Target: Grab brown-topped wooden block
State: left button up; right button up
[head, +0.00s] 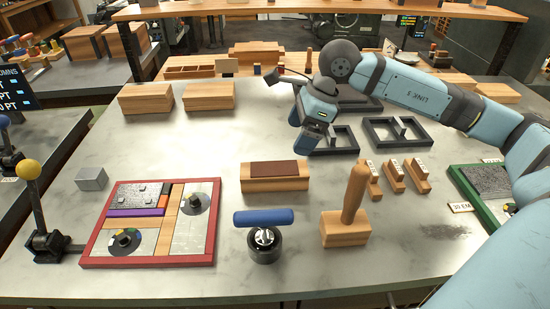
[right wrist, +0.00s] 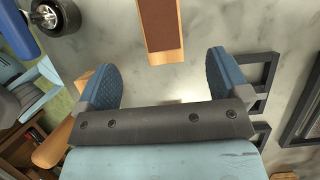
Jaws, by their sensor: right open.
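The brown-topped wooden block (head: 257,185) lies on the grey table in the middle of the head view, its long side running left to right. In the right wrist view the block (right wrist: 161,28) shows at the top, beyond the fingertips. My right gripper (head: 311,136) hangs above the table, behind and to the right of the block. In the right wrist view my right gripper (right wrist: 163,66) has its two blue fingers wide apart with nothing between them. My left gripper is not in view.
A blue-handled tool (head: 264,218) and a wooden mallet (head: 350,215) stand in front of the block. A red-framed board (head: 148,262) lies to the left.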

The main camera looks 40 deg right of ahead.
aim_at(278, 168)
jog(key=shift+w+f, duration=0.3)
jog(key=x, duration=1.3)
jog(key=shift+a+r, duration=0.15)
jog(key=shift+a, duration=0.15)
jog(key=c, duration=1.3)
